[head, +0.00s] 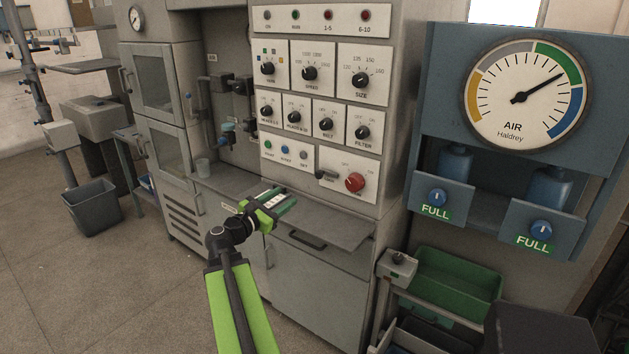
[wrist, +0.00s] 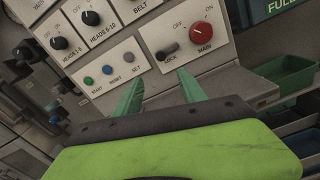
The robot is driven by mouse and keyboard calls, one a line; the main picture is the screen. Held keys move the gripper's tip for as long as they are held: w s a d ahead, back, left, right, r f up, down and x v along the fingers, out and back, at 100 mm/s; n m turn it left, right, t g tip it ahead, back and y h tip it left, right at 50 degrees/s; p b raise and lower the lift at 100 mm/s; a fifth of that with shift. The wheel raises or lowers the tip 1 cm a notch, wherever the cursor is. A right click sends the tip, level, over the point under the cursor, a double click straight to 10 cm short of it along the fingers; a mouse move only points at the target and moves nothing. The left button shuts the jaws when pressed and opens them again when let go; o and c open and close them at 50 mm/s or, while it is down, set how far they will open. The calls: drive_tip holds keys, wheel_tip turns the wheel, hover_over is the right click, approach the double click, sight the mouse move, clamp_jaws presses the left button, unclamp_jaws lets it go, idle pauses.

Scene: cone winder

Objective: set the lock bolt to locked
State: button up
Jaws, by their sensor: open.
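The lock bolt is a small dark grey handle (head: 327,175) on a white panel at the machine's lower right, left of the red MAIN knob (head: 355,182). In the wrist view the bolt (wrist: 169,50) lies tilted above the word LOCK, beside the red MAIN knob (wrist: 201,33); OFF and ON are printed above the knob. The two do not visibly touch, and I cannot tell the bolt's setting. My gripper (head: 283,203) is open and empty in front of the machine, below and left of the bolt. Its green fingers (wrist: 161,86) point toward the panel, apart from it.
A grey ledge (head: 335,228) juts out below the panel. START, RESET and SET buttons (head: 287,155) sit left of the bolt. An air gauge (head: 522,94) hangs at the right, above two FULL drawers. A green bin (head: 455,285) stands lower right; open floor lies left.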

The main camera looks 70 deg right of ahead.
sight(317, 175)
drive_tip(key=x, duration=1.7)
clamp_jaws()
drive_tip(key=shift+w, duration=0.1)
idle(0.6)
